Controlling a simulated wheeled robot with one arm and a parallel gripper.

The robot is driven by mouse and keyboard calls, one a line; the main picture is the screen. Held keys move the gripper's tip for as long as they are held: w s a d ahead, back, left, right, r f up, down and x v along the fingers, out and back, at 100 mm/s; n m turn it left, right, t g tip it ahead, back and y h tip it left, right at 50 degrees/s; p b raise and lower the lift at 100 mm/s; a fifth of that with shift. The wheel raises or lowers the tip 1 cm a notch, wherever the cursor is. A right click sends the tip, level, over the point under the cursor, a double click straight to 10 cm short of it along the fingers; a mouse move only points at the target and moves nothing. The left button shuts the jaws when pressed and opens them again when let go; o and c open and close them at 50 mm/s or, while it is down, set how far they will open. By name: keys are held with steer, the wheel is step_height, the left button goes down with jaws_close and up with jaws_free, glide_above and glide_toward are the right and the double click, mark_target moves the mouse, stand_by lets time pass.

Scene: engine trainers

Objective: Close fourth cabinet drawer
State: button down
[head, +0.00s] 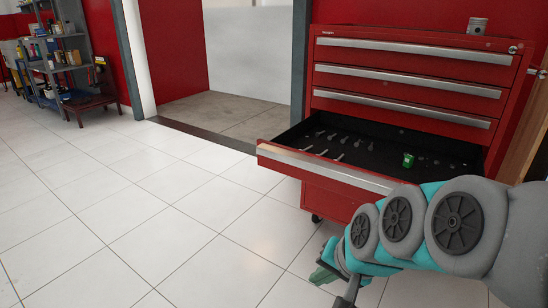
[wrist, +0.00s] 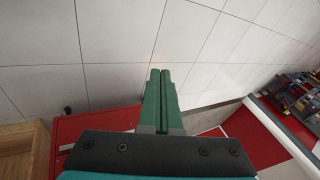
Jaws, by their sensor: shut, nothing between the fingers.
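The red cabinet (head: 405,90) stands at the right in the head view. Its fourth drawer from the top (head: 325,166) is pulled well out, showing a black interior with several small metal parts and a green item (head: 408,160). The three drawers above are closed. My gripper (head: 326,276) is low in front of the cabinet, below and apart from the open drawer's front. My arm hides the drawer front's right end and the lower right of the cabinet. In the wrist view my gripper (wrist: 160,74) has its green fingers together and empty, over floor tiles.
A metal piston (head: 477,25) stands on the cabinet top. A loaded shelf (head: 57,70) is at the far left, also visible in the wrist view (wrist: 296,95). A wooden piece (wrist: 22,150) shows at the wrist view's lower left. The tiled floor (head: 130,200) left of the cabinet is clear.

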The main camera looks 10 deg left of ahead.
steer(key=w+a+r+m+t+y, duration=0.2)
steer(key=w+a+r+m+t, duration=0.1)
steer(key=w+a+r+m, duration=0.4)
steer(key=w+a+r+m+t+y+b, duration=0.1)
steer(key=w+a+r+m+t+y, duration=0.3)
steer(key=a, duration=0.6)
steer(key=w+a+r+m+t+h, duration=0.1)
steer(key=w+a+r+m+t, duration=0.25)
steer(key=w+a+r, duration=0.4)
steer(key=m+t+h+b, duration=0.2)
steer(key=m+t+h, duration=0.1)
steer(key=m+h, duration=1.65)
glide_toward(276, 154)
steer(key=w+d+m+y, duration=0.1)
steer(key=w+d+r+m+y, duration=0.1)
steer(key=w, duration=0.1)
steer(key=w+d+r+m+y, duration=0.1)
steer(key=w+d+y, duration=0.1)
steer(key=shift+w+m+p, duration=0.25)
steer(key=shift+m+p, duration=0.05)
steer(key=shift+w, duration=0.1)
